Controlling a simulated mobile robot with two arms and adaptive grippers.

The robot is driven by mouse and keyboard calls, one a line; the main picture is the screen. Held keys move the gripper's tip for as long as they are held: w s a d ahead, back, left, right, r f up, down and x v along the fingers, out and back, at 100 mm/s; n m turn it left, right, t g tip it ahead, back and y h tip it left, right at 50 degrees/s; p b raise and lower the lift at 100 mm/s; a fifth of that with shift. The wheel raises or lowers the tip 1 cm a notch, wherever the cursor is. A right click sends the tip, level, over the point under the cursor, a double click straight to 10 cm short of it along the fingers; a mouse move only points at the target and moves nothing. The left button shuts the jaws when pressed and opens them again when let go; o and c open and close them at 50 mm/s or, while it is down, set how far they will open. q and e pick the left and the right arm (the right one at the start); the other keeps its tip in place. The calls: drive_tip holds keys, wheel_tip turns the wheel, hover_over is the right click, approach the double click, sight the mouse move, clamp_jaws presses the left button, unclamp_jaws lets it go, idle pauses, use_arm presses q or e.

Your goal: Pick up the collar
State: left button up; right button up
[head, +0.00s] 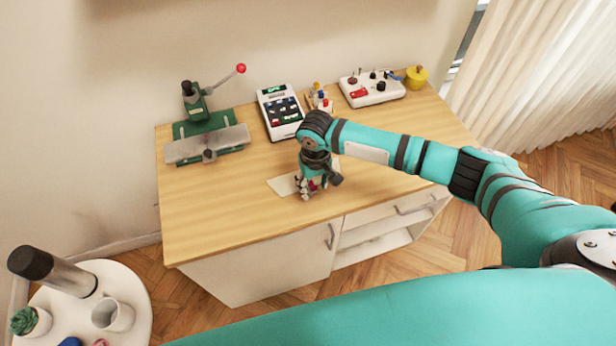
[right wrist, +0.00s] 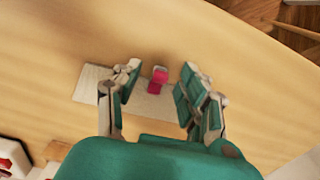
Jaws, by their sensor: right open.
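A small pink-red piece, which I take to be the collar (right wrist: 158,79), lies on a pale cream sheet (right wrist: 92,84) in the right wrist view. In the head view the sheet (head: 281,186) lies on the wooden tabletop, and only a bit of red shows among my fingers. My right gripper (head: 308,189) points down over the sheet. In the right wrist view its open fingers (right wrist: 161,76) stand on either side of the red piece, with gaps on both sides. Whether the fingertips reach the piece's height is unclear. My left gripper is not in view.
The wooden worktable (head: 210,215) holds a green press (head: 207,135) with a red-knobbed lever, a tray of coloured items (head: 281,111), a white tool board (head: 372,88) and a yellow pot (head: 416,77) along the back. A round white table (head: 130,290) stands front left. The tabletop's left front is clear.

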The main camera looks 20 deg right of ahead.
drive_tip(key=c, duration=0.8)
drive_tip(key=shift+c, duration=0.2)
drive_tip(key=shift+r, duration=0.15)
